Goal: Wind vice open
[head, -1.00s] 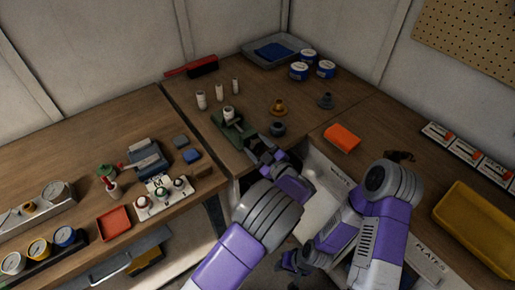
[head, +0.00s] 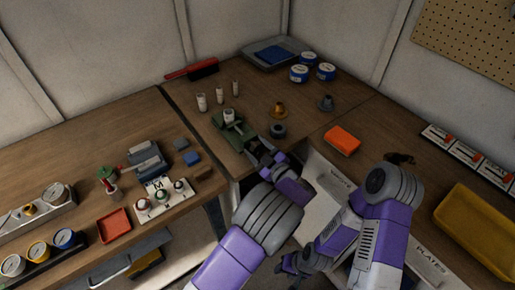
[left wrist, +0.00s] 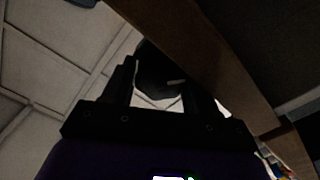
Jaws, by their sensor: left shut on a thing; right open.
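The green vice (head: 229,122) sits on the back bench near its front edge, with a pale cylinder standing at it. My left gripper (head: 260,153) is at the vice's front end, by the bench edge. In the left wrist view its two fingers (left wrist: 168,92) are on either side of a dark rounded part with a short light bar (left wrist: 176,82). The gripper is shut on this part, which looks like the vice handle; the exact contact is dark. My right gripper (head: 288,265) is open and empty, low in front of the benches.
A dark round piece (head: 278,130) and a brass piece (head: 279,109) stand right of the vice. Several white cylinders (head: 219,96) stand behind it. An orange box (head: 342,140) lies further right. The bench edge (left wrist: 215,65) runs close by my left fingers.

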